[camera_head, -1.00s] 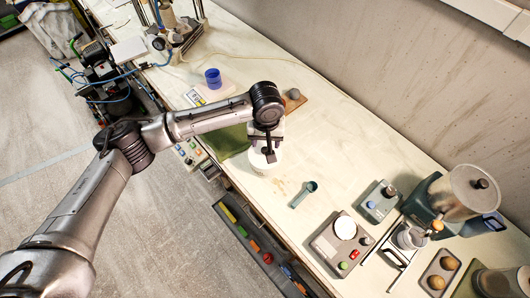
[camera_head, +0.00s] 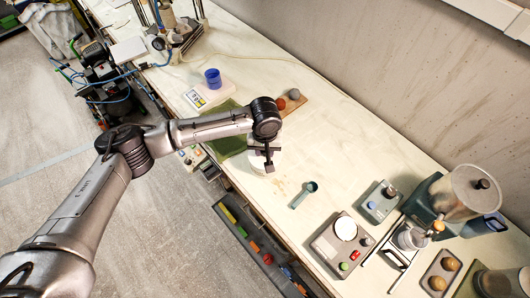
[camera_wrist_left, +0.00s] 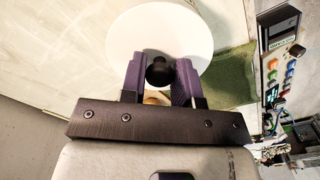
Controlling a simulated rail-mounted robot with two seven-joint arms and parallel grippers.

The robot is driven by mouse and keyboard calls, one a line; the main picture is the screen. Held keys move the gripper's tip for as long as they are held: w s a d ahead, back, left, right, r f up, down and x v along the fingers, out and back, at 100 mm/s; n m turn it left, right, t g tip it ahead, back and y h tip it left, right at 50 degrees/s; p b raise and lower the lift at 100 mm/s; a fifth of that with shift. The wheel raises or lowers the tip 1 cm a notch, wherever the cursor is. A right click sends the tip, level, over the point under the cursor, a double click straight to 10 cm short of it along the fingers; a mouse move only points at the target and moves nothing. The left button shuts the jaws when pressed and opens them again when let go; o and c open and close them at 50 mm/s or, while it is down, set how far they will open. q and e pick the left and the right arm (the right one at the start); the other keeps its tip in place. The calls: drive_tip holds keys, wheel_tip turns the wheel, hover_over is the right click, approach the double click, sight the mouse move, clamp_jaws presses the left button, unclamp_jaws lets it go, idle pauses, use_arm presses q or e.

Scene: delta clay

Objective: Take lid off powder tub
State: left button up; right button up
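The white powder tub (camera_head: 261,165) stands on the bench below my left gripper (camera_head: 268,153), which partly hides it in the head view. In the left wrist view the round white lid (camera_wrist_left: 150,32) fills the upper middle, with a dark knob (camera_wrist_left: 160,73) on it. The purple fingers of my left gripper (camera_wrist_left: 160,66) stand apart, one on each side of the knob, with small gaps visible. I cannot tell how far down the fingers reach along the knob. My right gripper is in neither view.
A green mat (camera_head: 228,142) lies left of the tub, and a teal scoop (camera_head: 305,194) lies to its right. A blue cup (camera_head: 212,78) and a wooden board with balls (camera_head: 294,102) stand behind.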

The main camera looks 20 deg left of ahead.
use_arm(q)
drive_tip(key=c, duration=0.4)
drive_tip(key=shift+r, duration=0.1)
